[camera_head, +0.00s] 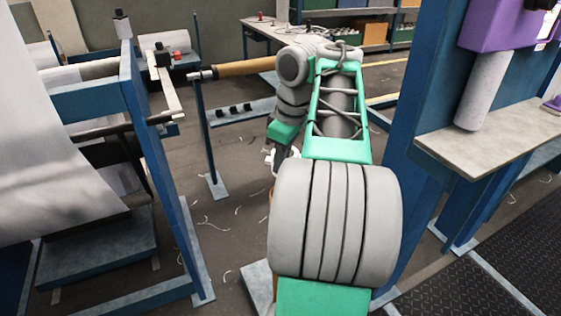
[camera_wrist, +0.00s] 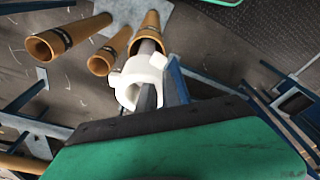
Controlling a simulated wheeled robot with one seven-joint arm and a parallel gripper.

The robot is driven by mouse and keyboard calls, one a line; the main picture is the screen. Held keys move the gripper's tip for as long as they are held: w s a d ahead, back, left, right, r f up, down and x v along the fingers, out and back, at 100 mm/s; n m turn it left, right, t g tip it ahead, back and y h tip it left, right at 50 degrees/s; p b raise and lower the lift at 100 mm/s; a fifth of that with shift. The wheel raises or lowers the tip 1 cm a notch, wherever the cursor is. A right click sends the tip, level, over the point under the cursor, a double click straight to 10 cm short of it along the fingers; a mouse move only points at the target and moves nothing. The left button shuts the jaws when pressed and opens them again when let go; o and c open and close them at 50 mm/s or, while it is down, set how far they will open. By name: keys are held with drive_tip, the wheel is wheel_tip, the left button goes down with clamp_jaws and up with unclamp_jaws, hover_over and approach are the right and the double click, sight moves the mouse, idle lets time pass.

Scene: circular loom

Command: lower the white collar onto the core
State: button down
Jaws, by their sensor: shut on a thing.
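The white collar (camera_wrist: 142,78) is a ring with stubby lugs, in the middle of the wrist view. My gripper (camera_wrist: 148,98) is shut on it; its fingers show only partly as dark grey shapes at the ring, beyond the green and black housing. The brown tubular core (camera_wrist: 152,22) is just past the collar, its open end facing the camera. The collar overlaps the near side of that end in the picture; I cannot tell whether they touch. In the head view my arm hides the core, and a small white part by my wrist is unclear.
Two more brown tubes (camera_wrist: 62,40) (camera_wrist: 112,50) are left of the core in the wrist view. In the head view a blue loom frame (camera_head: 150,160) is at left, and a blue post with a grey shelf (camera_head: 490,135) at right. Scraps litter the floor.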

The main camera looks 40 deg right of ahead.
drive_tip(key=shift+f, duration=0.2)
idle(0.3)
drive_tip(key=c, duration=1.5)
unclamp_jaws()
drive_tip(key=shift+s+a+f, duration=0.1)
drive_tip(key=shift+o, duration=0.2)
drive_tip(key=r+p, duration=0.4)
drive_tip(key=r, duration=0.1)
drive_tip(key=s+r+p, duration=0.1)
drive_tip(key=r+p, duration=0.1)
drive_tip(key=r, duration=0.1)
drive_tip(key=shift+s+r, duration=0.1)
drive_tip(key=shift+d, duration=0.2)
